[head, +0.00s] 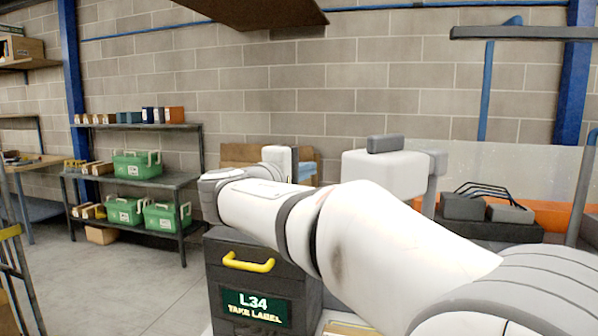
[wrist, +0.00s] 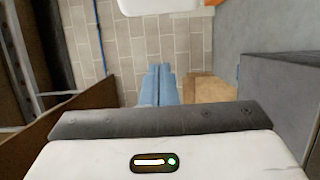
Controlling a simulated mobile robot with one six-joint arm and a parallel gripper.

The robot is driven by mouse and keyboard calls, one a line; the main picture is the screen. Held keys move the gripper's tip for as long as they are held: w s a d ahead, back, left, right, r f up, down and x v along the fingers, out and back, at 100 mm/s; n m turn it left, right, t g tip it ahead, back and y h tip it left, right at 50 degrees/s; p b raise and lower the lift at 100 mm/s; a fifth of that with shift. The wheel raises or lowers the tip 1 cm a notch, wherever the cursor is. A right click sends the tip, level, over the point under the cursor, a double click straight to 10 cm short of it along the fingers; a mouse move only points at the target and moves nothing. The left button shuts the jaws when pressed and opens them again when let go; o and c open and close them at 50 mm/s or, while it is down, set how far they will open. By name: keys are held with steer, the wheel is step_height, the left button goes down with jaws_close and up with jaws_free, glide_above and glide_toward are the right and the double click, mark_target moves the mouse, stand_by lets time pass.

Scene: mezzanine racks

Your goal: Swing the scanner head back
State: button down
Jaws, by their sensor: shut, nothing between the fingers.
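The scanner head is most likely the white block (head: 385,175) with a dark grey piece on top, standing right of centre in the head view. A grey post is beside its right end, and my arm covers its lower part. A white rounded edge (wrist: 158,6) at the top of the wrist view looks like the same block. My gripper (head: 306,168) is left of the block and apart from it, partly hidden behind my own wrist. In the wrist view its blue fingers (wrist: 158,85) are together and empty.
A dark cabinet (head: 213,262) with a yellow handle and an L34 label stands below my arm. Shelves (head: 190,180) with green boxes (head: 137,165) are at the left. Dark grey items (head: 463,206) with black cables lie at the right. A brown overhang (head: 255,12) is above.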

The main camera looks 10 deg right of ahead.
steer(key=d, duration=0.2)
steer(key=s+d, duration=0.1)
steer(key=d, duration=0.1)
steer(key=shift+d+p, duration=0.15)
steer(key=shift+p, duration=0.25)
